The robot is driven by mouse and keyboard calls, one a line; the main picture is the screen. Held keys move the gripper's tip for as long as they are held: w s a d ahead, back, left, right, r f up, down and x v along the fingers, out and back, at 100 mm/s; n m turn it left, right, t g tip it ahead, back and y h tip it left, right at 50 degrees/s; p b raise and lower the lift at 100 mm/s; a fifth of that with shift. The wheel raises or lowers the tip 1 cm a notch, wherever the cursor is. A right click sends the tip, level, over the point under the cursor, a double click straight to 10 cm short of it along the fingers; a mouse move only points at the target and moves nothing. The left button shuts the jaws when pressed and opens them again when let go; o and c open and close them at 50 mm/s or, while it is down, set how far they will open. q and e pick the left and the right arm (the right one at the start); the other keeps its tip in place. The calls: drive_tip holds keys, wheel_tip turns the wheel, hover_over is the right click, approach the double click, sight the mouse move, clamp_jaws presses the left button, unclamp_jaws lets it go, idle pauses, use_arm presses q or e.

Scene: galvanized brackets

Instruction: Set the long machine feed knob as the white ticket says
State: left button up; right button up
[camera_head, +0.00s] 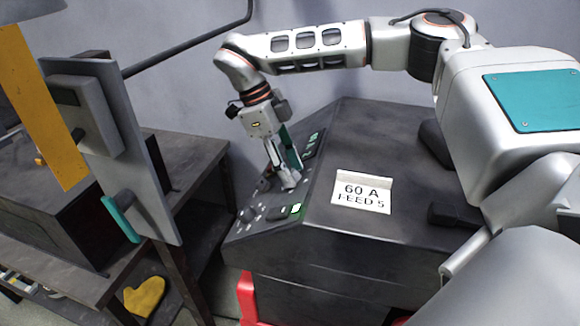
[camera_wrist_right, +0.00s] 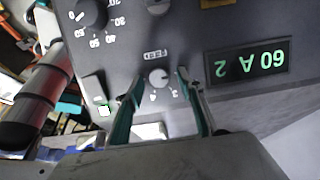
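The white ticket (camera_head: 362,193) lies on top of the long dark machine (camera_head: 330,240) and reads 60 A, FEED 5. In the right wrist view, the small round knob (camera_wrist_right: 158,77) sits beside the upside-down word FEED, and its pointer setting is too small to tell. The green display (camera_wrist_right: 247,63) reads 60 A 2, upside down. My right gripper (camera_wrist_right: 160,79) is open, with one finger on each side of the knob; contact is not clear. In the head view it is down at the sloped panel (camera_head: 289,181), hiding the knob. My left gripper is not in view.
A larger numbered dial (camera_wrist_right: 92,13) and a switch block (camera_wrist_right: 95,88) are close to the FEED knob. In the head view, a dark bench (camera_head: 190,155) stands at left with a yellow glove (camera_head: 144,296) below. A grey upright plate (camera_head: 125,150) is in the left foreground.

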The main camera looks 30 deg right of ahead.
drive_tip(key=shift+a, duration=0.1)
clamp_jaws()
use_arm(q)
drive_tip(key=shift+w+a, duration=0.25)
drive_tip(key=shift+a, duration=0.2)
